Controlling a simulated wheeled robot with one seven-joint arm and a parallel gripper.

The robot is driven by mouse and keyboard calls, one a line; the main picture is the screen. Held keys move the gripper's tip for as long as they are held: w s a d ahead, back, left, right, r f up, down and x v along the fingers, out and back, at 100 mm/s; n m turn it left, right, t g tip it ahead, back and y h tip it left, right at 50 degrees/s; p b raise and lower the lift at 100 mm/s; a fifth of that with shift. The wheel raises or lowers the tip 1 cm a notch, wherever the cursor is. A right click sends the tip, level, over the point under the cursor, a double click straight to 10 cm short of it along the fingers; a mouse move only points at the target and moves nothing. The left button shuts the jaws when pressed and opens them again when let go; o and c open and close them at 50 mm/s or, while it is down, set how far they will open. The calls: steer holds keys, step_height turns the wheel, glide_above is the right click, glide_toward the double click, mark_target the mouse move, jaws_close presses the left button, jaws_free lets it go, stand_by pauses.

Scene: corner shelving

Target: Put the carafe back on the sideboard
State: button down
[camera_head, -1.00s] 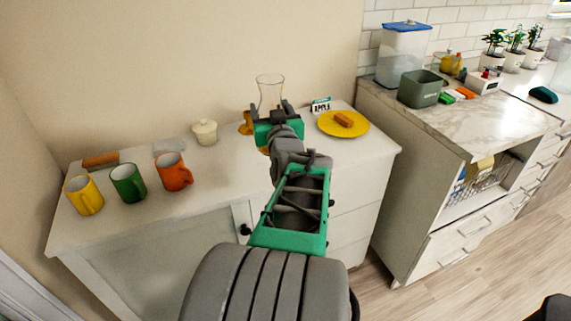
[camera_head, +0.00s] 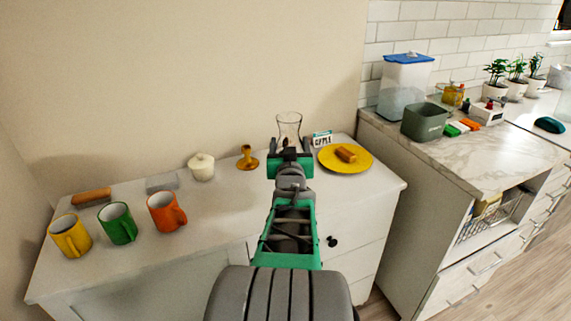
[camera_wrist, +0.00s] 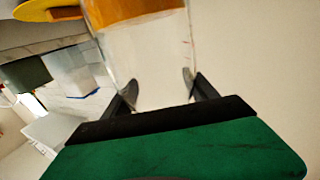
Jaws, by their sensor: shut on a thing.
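The carafe (camera_head: 289,126) is clear glass with a flared rim. In the head view its upper part shows above my gripper (camera_head: 290,158), over the back of the white sideboard (camera_head: 215,215). My gripper is shut on the carafe. In the wrist view the two dark fingers (camera_wrist: 160,92) lie on either side of the clear glass (camera_wrist: 150,55), and an orange-amber band shows at the glass's far end. The gripper hides the carafe's lower part in the head view, so I cannot tell whether its base touches the sideboard.
An amber candlestick-like piece (camera_head: 247,158) stands just left of the carafe. A yellow plate (camera_head: 330,164) with a brown block and a small sign (camera_head: 321,139) are at right. A lidded white pot (camera_head: 201,167) and several mugs stand further left. The sideboard's front middle is clear.

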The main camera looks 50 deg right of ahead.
steer(key=w+f, duration=0.2)
steer(key=f, duration=0.1)
steer(key=shift+w+a, duration=0.2)
steer(key=shift+w, duration=0.1)
steer(key=f, duration=0.4)
steer(key=shift+w, duration=0.3)
steer(key=shift+d+f+b, duration=0.1)
steer(key=shift+f+b, duration=0.15)
steer(key=shift+b, duration=0.1)
steer(key=shift+c, duration=1.2)
jaws_free()
